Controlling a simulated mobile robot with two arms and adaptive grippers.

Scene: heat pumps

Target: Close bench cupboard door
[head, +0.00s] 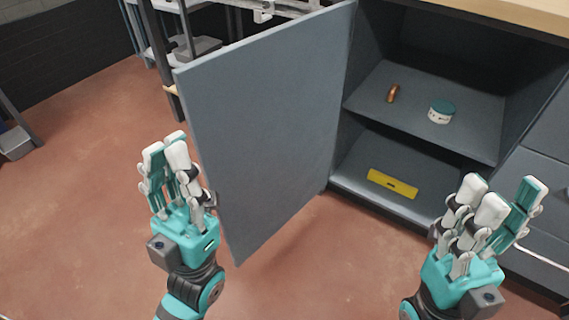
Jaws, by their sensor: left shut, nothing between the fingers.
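The bench cupboard door (270,120) is a flat grey panel. It stands wide open, hinged at the cupboard's left side and swung out toward me. The grey cupboard (430,213) is open to view, with an upper shelf and a floor. My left gripper (166,150) is shut and empty, just left of the door's free edge in the picture; I cannot tell whether it touches the door. My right gripper (505,198) is open and empty, in front of the cupboard's lower right part.
A copper-coloured fitting (392,93) and a white tub with a teal lid (441,112) are on the upper shelf. A yellow level (392,184) lies on the cupboard floor. Drawers (545,200) are at the right. A metal rack (190,45) stands behind the door. Red floor (80,200) at left is clear.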

